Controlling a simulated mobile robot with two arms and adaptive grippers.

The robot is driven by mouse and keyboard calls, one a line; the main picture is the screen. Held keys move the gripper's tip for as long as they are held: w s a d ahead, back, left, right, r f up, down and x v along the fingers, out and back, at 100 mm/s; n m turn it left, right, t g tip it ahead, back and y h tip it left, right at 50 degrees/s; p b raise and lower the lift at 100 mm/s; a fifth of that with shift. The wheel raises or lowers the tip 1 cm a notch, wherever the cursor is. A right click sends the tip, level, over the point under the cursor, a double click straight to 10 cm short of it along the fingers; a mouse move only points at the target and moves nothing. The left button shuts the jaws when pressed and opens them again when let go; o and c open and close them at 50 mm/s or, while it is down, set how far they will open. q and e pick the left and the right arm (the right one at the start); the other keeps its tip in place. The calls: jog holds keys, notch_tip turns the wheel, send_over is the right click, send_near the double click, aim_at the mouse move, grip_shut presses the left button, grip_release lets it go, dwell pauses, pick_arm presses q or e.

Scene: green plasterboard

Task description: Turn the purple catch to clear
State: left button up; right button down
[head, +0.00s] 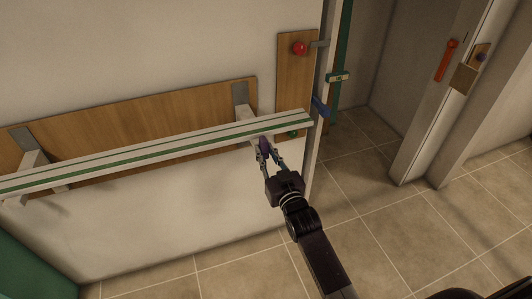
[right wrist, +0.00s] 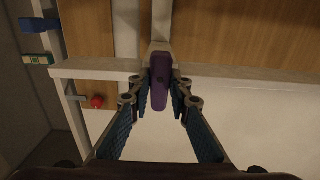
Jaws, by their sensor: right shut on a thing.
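The purple catch (head: 264,146) sits at the front of the right bracket, just below the long white bar with a green stripe (head: 150,153). In the right wrist view the catch (right wrist: 160,82) is long and narrow, lying lengthwise between the fingers below a pale mount. My right gripper (head: 266,156) reaches up from below and is shut on the catch; its blue-padded fingers (right wrist: 159,105) flank it. The fingers partly hide the catch in the head view. My left gripper is not in view.
The bar lies across two brackets on a wooden board (head: 160,112). A red knob (head: 299,48), a blue lever (head: 320,106) and a green latch (head: 338,77) are near the panel's right edge. An orange handle (head: 446,60) is on the far frame. The tiled floor (head: 370,230) is clear.

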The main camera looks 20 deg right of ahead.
jog(key=shift+n, duration=0.3)
jog(key=n, duration=0.4)
jog(key=shift+a+n, duration=0.15)
jog(key=shift+n, duration=0.15)
jog(key=n, duration=0.3)
jog(key=shift+f+n, duration=0.15)
jog(key=shift+n, duration=0.15)
jog(key=shift+a+n, duration=0.15)
jog(key=shift+n, duration=1.35)
jog(key=c, duration=1.8)
grip_release()
